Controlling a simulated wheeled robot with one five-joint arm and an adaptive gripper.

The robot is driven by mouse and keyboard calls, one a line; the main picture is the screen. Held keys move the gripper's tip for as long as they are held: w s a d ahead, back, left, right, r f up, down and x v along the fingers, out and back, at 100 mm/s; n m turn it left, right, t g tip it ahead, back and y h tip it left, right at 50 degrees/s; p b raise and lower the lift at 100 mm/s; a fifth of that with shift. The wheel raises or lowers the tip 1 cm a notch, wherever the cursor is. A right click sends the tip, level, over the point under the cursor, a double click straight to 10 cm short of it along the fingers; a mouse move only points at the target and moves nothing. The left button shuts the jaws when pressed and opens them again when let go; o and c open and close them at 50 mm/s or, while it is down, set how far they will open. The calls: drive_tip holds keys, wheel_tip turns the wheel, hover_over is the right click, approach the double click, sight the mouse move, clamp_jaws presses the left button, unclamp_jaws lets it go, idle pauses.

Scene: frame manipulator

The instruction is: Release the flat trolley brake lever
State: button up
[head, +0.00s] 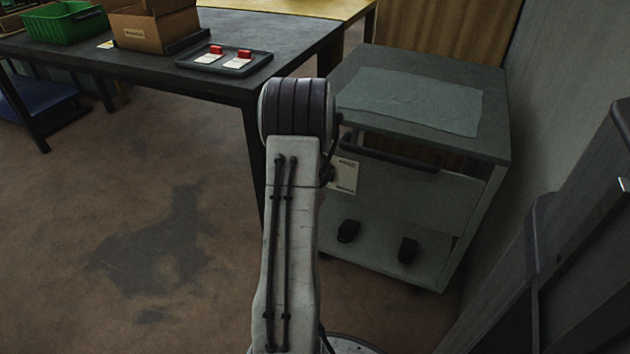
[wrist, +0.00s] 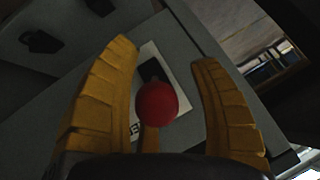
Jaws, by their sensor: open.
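The trolley (head: 405,200) is a grey cabinet-like cart with a flat top, right of centre in the head view. In the wrist view a round red knob (wrist: 157,103) lies between the fingers of my gripper (wrist: 165,54), with space visible on both sides. I take it for the brake lever's end; the lever itself is mostly hidden. My yellow fingers are open and not closed on the knob. A white label (wrist: 182,88) on the trolley's grey face shows behind the knob. In the head view my arm hides the gripper and the knob.
A dark table (head: 130,55) stands left, holding a grey tray (head: 222,68) with red-topped items, a cardboard box (head: 150,28) and a green bin (head: 65,24). A black handle (head: 390,153) crosses the trolley's front. A wall borders the right; floor at left is clear.

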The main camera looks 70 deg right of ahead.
drive_tip(key=shift+s, duration=0.1)
drive_tip(key=shift+s+a+r, duration=0.15)
drive_tip(key=shift+a+r, duration=0.15)
drive_tip(key=shift+a, duration=0.1)
drive_tip(key=v, duration=1.1)
idle(0.4)
